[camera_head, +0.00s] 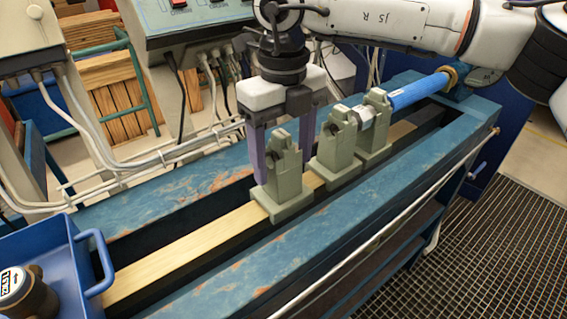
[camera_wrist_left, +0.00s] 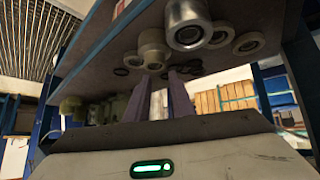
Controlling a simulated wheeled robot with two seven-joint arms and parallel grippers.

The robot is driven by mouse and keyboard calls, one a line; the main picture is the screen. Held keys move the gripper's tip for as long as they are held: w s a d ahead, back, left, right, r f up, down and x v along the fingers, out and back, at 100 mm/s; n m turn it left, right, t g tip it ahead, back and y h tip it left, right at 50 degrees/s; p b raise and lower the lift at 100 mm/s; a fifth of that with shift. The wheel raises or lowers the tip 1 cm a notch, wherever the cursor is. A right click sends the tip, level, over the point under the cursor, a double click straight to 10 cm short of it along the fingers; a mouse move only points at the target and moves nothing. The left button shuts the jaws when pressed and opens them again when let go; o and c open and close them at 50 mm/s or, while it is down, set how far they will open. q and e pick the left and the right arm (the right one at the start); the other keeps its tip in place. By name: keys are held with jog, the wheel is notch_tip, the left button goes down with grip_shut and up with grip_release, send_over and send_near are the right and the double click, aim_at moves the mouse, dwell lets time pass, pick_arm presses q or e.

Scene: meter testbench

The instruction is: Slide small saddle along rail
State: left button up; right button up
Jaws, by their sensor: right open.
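The nearest grey-green saddle (camera_head: 281,178) stands upright on the wooden rail (camera_head: 190,246) in the blue bench. My right gripper (camera_head: 284,160) points down over it, open, with one purple finger on each side of its upper part. Whether the fingers touch it cannot be told. Two more saddles stand further along the rail, a middle one (camera_head: 336,148) and a far one (camera_head: 375,128), close together.
A blue cylinder (camera_head: 418,92) extends from the far saddles to the bench's far end. A blue tray (camera_head: 42,262) with a meter (camera_head: 26,292) sits at the near left. Cables run along the left side. Several round metal parts (camera_wrist_left: 188,25) show on a shelf in the left wrist view.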

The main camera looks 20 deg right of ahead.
aim_at(283, 135)
notch_tip(283, 135, up, 8)
jog(key=shift+r, duration=0.2)
dwell(0.3)
